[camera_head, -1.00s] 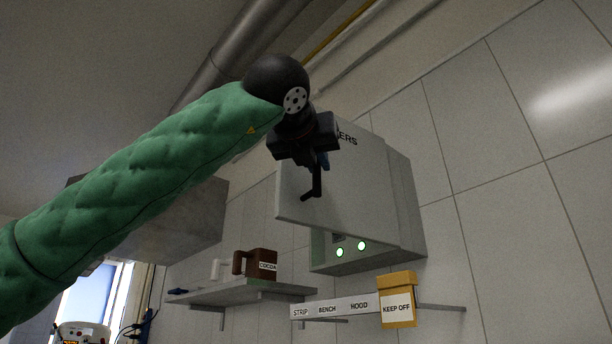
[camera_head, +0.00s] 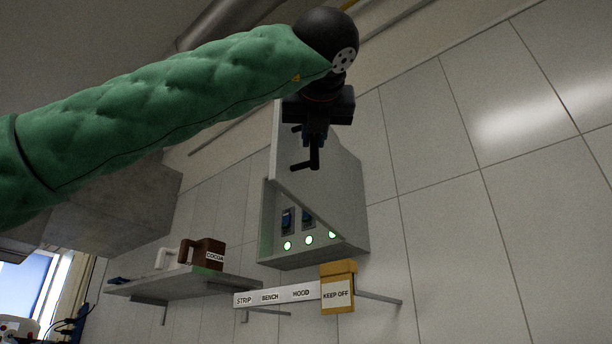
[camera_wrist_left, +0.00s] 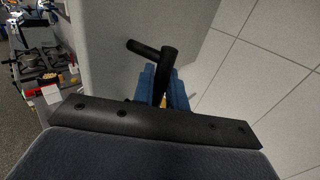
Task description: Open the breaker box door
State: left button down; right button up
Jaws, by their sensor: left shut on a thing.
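The grey breaker box (camera_head: 310,256) is on the tiled wall. Its door (camera_head: 338,190) stands partly open, with its left edge swung out from the box. Dark switches (camera_head: 287,221) and several green lights show inside below the door. My left gripper (camera_head: 316,140) is in front of the door, shut on its black handle (camera_head: 308,166). In the left wrist view, the handle (camera_wrist_left: 165,62) rises from between the blue fingers (camera_wrist_left: 178,92), with the grey door (camera_wrist_left: 105,50) behind. My right gripper is not in view.
Below the box is a label strip (camera_head: 272,297) reading STRIP, BENCH, HOOD, beside a yellow KEEP OFF block (camera_head: 338,292). The wall to the right is bare.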

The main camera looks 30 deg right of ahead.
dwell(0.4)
pick_arm(q)
jog(key=c, duration=1.5)
grip_release()
jog(key=b+v, duration=0.1)
jog(key=v, duration=0.6)
jog(key=shift+s+a, duration=0.15)
jog(key=shift+s, duration=0.25)
